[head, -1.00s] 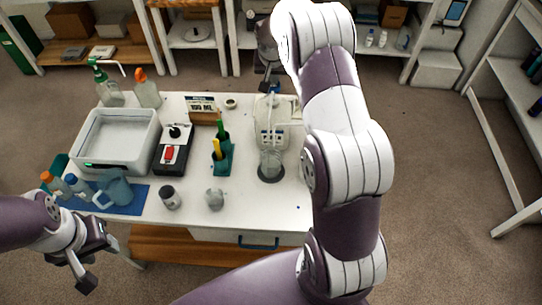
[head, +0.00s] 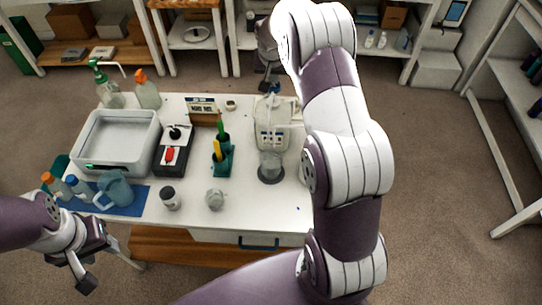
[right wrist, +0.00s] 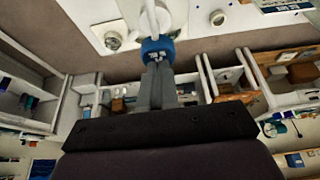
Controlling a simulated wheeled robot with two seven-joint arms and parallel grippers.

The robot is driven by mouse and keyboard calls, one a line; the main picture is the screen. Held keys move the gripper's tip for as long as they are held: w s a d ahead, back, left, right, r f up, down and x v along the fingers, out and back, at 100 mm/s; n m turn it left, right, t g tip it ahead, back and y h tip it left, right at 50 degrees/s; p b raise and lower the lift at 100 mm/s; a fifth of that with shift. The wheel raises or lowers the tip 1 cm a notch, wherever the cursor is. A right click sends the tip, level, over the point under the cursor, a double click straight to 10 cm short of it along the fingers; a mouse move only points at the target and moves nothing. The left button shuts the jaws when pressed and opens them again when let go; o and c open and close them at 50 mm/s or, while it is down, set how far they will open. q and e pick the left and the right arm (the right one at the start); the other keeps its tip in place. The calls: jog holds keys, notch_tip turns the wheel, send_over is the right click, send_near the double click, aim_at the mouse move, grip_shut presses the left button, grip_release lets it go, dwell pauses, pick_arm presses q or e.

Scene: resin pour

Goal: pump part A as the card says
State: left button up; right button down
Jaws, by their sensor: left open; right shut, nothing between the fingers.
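A white jug-like container (head: 270,135) stands at the back right of the table, with a blue pump part at its top. My right gripper (head: 268,86) is over its back edge, shut and empty. In the right wrist view, the shut fingers (right wrist: 158,68) point at a blue pump collar (right wrist: 157,47) with a white stem; I cannot tell whether they touch. A small card (head: 202,104) stands at the back; its text is too small to read surely now. A clear cup (head: 270,166) stands on a dark round base in front of the container. My left gripper (head: 88,268) is open and empty, off the table's front left.
A white tray (head: 88,165), a black box with a red switch (head: 171,157), a green holder (head: 221,160) and a blue mat (head: 138,205) with a pitcher (head: 115,188) fill the left. The front right is clear.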

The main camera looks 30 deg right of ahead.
notch_tip(320, 180, up, 6)
jog(key=p, duration=0.4)
jog(key=shift+r, duration=0.1)
